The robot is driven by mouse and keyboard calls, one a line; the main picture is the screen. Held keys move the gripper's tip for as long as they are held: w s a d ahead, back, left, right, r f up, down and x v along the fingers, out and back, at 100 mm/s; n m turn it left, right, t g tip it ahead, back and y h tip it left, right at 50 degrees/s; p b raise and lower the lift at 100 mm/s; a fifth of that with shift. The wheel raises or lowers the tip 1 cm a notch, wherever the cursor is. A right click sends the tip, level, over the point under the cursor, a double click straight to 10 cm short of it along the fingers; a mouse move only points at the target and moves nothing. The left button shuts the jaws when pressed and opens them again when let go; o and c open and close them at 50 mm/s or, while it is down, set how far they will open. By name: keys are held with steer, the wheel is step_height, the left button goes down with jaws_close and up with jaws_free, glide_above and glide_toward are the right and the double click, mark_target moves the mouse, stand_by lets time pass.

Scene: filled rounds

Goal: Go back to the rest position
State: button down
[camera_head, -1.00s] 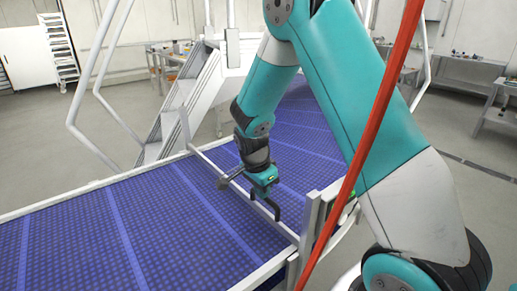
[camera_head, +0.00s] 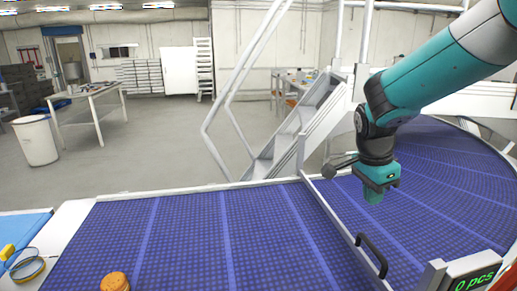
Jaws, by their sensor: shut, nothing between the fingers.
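My gripper (camera_head: 374,195) is teal with a dark wrist and hangs at the right, above the blue belt (camera_head: 180,235). Its fingers look shut and empty, pointing down. It is just past the pale divider bar (camera_head: 325,215) that crosses the belt, and apart from the black handle (camera_head: 371,253) on that bar. My arm reaches in from the upper right.
A round tan-orange item (camera_head: 115,282) sits at the belt's near edge. A yellow-and-blue object (camera_head: 25,265) lies at the lower left. A counter display (camera_head: 474,281) reads "0 pcs". White steps with railings (camera_head: 290,140) stand behind the belt. The belt's middle is clear.

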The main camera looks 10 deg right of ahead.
steer(key=s+a+r+n+y, duration=0.2)
steer(key=s+a+n+y, duration=0.1)
steer(key=s+a+n, duration=0.6)
steer(key=s+a+r+n+y, duration=0.3)
steer(key=s+a+n, duration=0.7)
steer(key=s+n, duration=0.3)
steer(key=n, duration=0.2)
steer(key=shift+s+a+r+n, duration=0.15)
steer(key=shift+s+r+n, duration=0.1)
steer(key=shift+r+n, duration=0.05)
steer(key=shift+a, duration=0.1)
